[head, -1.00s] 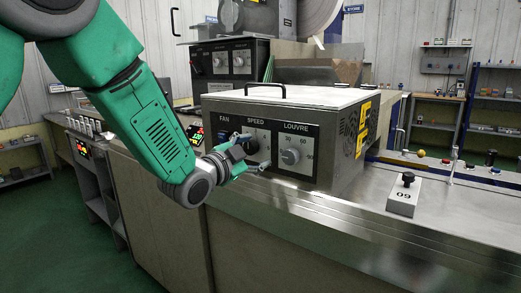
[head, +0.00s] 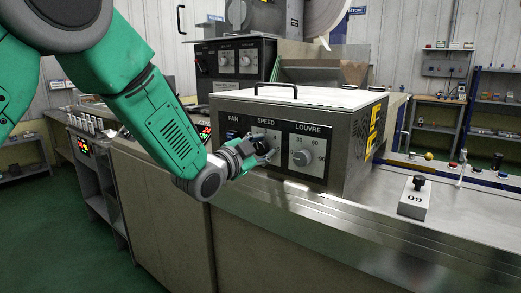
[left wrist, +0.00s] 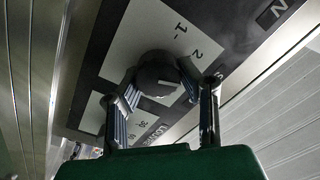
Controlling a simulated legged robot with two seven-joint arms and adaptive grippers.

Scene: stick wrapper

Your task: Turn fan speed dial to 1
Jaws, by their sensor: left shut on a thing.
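The fan speed dial is a round black knob (left wrist: 158,72) on a pale plate marked 1 and 2 (left wrist: 190,38), seen in the left wrist view. My left gripper (left wrist: 163,84) has a finger on each side of the knob and is shut on it. A white mark shows on the knob, but I cannot tell which number it points to. In the head view my left gripper (head: 265,150) is at the SPEED plate (head: 268,133) on the front of the metal control box (head: 345,165) and hides most of the dial. My right gripper is not in view.
The LOUVRE dial (head: 301,158) sits close to the right of my left gripper, and the FAN switch (head: 232,134) to its left. A handle (head: 275,87) stands on the box lid.

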